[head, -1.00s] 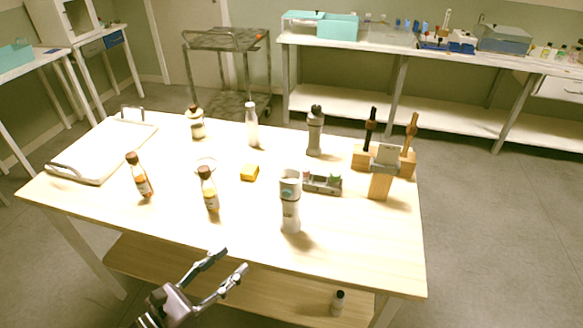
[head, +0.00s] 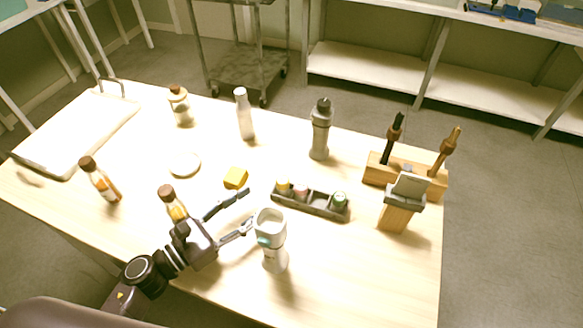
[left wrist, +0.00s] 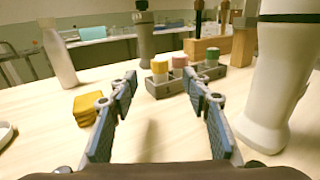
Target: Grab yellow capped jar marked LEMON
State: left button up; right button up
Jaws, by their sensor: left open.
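The yellow-capped jar (head: 283,187) stands at the left end of a small grey rack (head: 318,210), beside a pink-capped jar (head: 301,192) and a green-capped jar (head: 339,199). In the left wrist view the yellow-capped jar (left wrist: 159,68) is straight ahead, beyond the gap between my fingers. Its label is too small to read. My left gripper (head: 248,207) is open and empty, low over the table, short of the rack and pointing at it. My right gripper is not in view.
A tall white tumbler (head: 272,245) stands close to my gripper's right finger. A brown-capped bottle (head: 172,203) is beside my left wrist. A yellow block (head: 235,178) lies left of the rack, and a wooden holder (head: 380,175) stands right. The table between fingers and rack looks clear.

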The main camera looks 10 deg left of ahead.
aim_at(277, 184)
pick_arm(q)
jog(key=shift+w+d+r, duration=0.1)
jog(key=shift+w+d, duration=0.05)
jog(key=shift+w, duration=0.1)
jog(key=p+x, duration=0.1)
jog(key=x, duration=0.2)
jog(key=shift+w+d+r+p, duration=0.1)
jog(key=shift+d+r+p, duration=0.1)
jog(key=shift+p, duration=0.15)
jog(key=p+x, duration=0.1)
jog(key=x, duration=0.2)
jog(key=shift+w+d+f, duration=0.1)
jog(key=shift+w+f, duration=0.05)
jog(key=shift+w, duration=0.1)
jog(key=shift+w+d+f, duration=0.15)
jog(key=shift+w, duration=0.05)
jog(key=c, duration=1.1)
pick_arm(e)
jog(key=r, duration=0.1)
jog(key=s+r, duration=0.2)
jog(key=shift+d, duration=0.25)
